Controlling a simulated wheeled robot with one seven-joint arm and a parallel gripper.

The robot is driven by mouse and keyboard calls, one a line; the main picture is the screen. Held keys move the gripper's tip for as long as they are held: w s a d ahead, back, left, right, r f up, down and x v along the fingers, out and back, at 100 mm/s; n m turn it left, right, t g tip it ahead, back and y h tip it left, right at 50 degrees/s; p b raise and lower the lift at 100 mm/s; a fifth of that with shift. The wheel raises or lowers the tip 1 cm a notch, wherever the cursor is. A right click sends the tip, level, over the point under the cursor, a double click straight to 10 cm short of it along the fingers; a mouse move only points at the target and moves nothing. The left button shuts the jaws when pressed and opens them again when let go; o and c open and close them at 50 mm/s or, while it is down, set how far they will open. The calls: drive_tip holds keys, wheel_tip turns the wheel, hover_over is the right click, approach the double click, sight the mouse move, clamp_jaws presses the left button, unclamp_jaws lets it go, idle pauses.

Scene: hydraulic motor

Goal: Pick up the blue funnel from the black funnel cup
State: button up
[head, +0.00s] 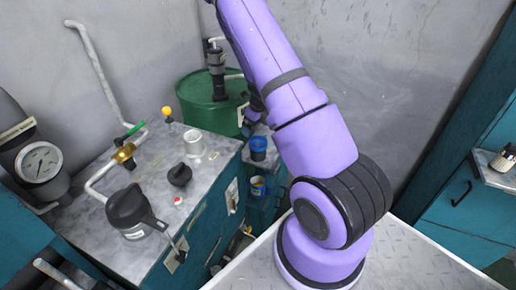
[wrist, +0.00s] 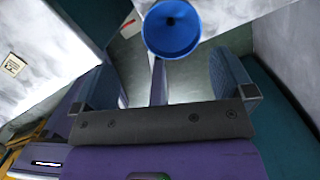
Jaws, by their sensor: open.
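The blue funnel (head: 258,143) sits at the back, beside the grey-topped teal cabinet. A dark cup (head: 258,155) shows just beneath it. In the wrist view the round blue funnel (wrist: 172,28) is at the top, seen into its bowl with a dark hole in the middle. My gripper (wrist: 163,65) is open and empty, with one finger to each side. The funnel lies beyond the fingertips and roughly between them in the picture, apart from both. The cup is not clearly visible there. In the head view my gripper is mostly hidden behind my purple arm.
A green drum (head: 207,103) with a black pump stands behind. The cabinet top (head: 215,148) holds a white cup (head: 194,143), black knobs and pipe fittings. Another blue-and-dark item (head: 258,187) is lower down, below the funnel. A grey wall rises behind.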

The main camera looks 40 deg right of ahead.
sight(258, 149)
drive_tip(key=shift+m, duration=0.4)
drive_tip(key=f, duration=0.4)
drive_tip(key=d+f, duration=0.1)
drive_tip(key=f, duration=0.7)
drive_tip(key=shift+w+d+f, duration=0.15)
drive_tip(key=shift+w+d, duration=0.05)
drive_tip(key=c, duration=0.8)
